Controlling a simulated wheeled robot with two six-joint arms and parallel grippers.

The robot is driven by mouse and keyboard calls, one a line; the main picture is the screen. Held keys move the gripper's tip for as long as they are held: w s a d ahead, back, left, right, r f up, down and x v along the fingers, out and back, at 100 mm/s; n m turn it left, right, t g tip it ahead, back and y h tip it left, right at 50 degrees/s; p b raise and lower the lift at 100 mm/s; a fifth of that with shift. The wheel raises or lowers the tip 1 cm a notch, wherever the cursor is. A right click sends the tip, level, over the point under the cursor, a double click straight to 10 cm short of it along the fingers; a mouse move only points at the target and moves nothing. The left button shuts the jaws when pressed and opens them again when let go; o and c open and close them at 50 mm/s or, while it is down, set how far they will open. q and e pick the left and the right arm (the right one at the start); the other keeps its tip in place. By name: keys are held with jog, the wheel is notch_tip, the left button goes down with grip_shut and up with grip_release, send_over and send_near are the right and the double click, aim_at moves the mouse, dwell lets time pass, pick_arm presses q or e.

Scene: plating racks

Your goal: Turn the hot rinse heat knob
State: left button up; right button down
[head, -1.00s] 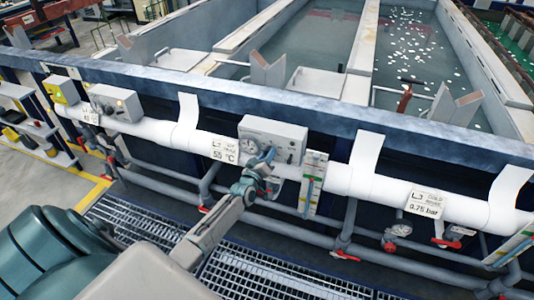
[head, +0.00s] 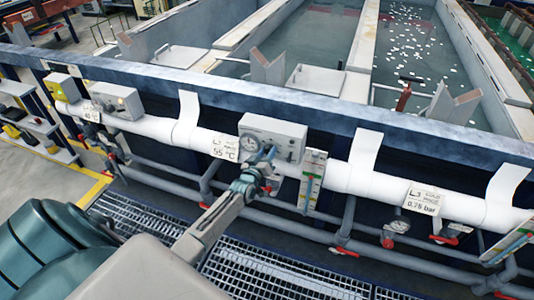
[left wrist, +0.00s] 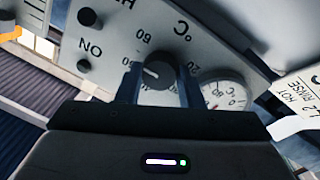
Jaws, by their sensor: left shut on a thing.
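The hot rinse control box (head: 285,132) is a grey panel on the tank's front rail, with a 55 °C label (head: 224,149) to its left. My left gripper (head: 264,157) is at the box's front, partly hiding it. In the left wrist view its fingers (left wrist: 160,86) are shut on either side of the dark round heat knob (left wrist: 158,73). The knob has a pale pointer line and a printed temperature scale around it. A round gauge (left wrist: 222,93) sits beside it, and the label reading L2 HOT RINSE (left wrist: 298,97) shows at the right. My right gripper is out of view.
A white pipe (head: 376,186) runs along the rail, with grey pipes and red-handled valves below. A level gauge (head: 312,183) stands just right of the box. Another box (head: 118,103) is at the left, and a 0.75 bar label (head: 423,200) at the right.

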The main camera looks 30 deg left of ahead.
pick_arm(q)
jog(key=o, duration=1)
jog(key=s+d+p, duration=0.1)
jog(key=s, duration=0.9)
jog(key=shift+s+d+f, duration=0.15)
jog(key=shift+s+d, duration=0.2)
jog(key=shift+s, duration=0.05)
